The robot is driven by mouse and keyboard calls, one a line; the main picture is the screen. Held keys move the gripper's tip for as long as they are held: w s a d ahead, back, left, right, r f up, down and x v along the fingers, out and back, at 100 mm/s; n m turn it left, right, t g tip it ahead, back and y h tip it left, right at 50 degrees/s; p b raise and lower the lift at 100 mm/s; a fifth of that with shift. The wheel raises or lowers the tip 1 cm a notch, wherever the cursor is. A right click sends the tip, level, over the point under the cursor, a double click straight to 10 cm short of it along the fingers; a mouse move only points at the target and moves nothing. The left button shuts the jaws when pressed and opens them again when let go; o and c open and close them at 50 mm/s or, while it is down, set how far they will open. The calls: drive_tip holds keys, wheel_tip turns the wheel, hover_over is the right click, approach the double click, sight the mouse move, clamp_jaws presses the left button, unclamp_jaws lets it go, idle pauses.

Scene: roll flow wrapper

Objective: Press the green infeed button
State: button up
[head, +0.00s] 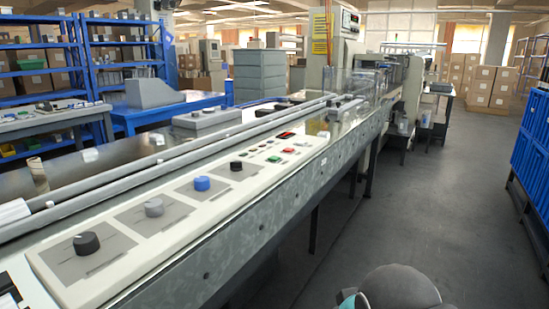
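A control panel (135,268) runs along the near side of the long machine. A small green button (273,159) sits toward the panel's far end. A small red button (289,150) is just beyond it to the right. Several other tiny buttons and a red display (286,134) are nearby, too small to read. Nothing covers the green button. A rounded grey part of my own arm with a teal edge shows at the bottom right, well apart from the panel. My gripper is not in view.
A black knob (86,243), a grey knob (154,207), a blue knob (202,183) and another black knob (236,165) stand on the panel. Rails run behind it. The grey floor (425,205) on the right is clear, up to blue crates (531,165) at the edge.

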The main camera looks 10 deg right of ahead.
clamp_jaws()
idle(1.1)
